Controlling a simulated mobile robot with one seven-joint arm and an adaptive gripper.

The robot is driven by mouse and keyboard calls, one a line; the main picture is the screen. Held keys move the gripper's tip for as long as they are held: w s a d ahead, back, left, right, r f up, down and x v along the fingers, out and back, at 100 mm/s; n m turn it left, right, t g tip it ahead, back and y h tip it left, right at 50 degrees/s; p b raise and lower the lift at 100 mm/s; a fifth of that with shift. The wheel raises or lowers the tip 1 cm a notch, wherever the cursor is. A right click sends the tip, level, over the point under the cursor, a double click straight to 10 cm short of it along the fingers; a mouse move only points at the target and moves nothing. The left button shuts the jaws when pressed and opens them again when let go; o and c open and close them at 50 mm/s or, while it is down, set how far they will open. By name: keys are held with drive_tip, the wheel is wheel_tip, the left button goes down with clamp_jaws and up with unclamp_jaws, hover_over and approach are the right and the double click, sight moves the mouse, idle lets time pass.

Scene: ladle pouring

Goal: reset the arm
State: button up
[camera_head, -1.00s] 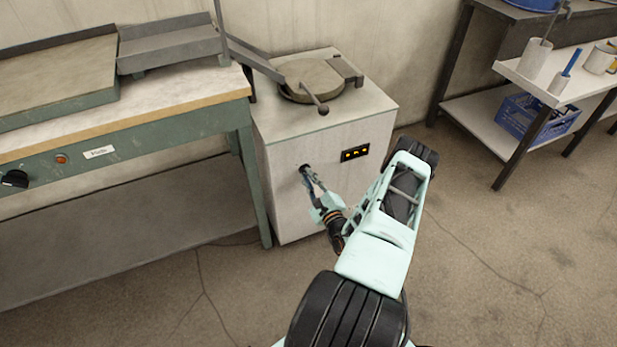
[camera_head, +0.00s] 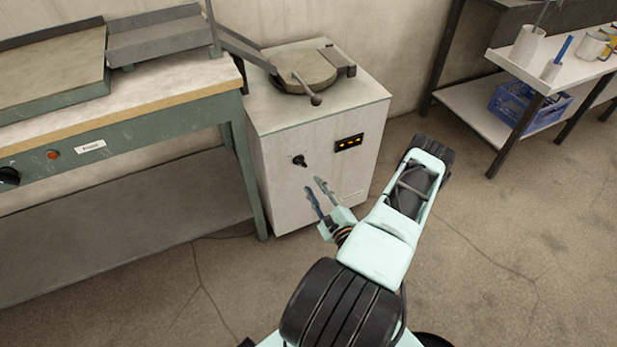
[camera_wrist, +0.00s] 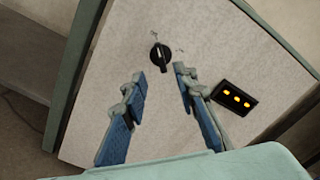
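My gripper (camera_head: 317,190) is open and empty, with a clear gap between its two blue-padded fingers. It hangs in front of the white cabinet (camera_head: 277,201), apart from it. In the wrist view, the gripper (camera_wrist: 160,85) shows both fingers spread, with the black knob (camera_wrist: 160,56) on the cabinet front beyond the gap. In the head view, the knob (camera_head: 299,161) is above and left of the fingertips, and nothing touches it. A small black panel with yellow lights (camera_head: 349,143) is to its right.
A round lidded pot (camera_head: 305,70) with a handle is set in the cabinet top. A green-framed workbench (camera_head: 170,105) stands at left. A shelf (camera_head: 480,110) with a blue crate (camera_head: 530,107) and containers stands at right. The floor between is free.

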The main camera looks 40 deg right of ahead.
drive_tip(key=shift+v, duration=1.15)
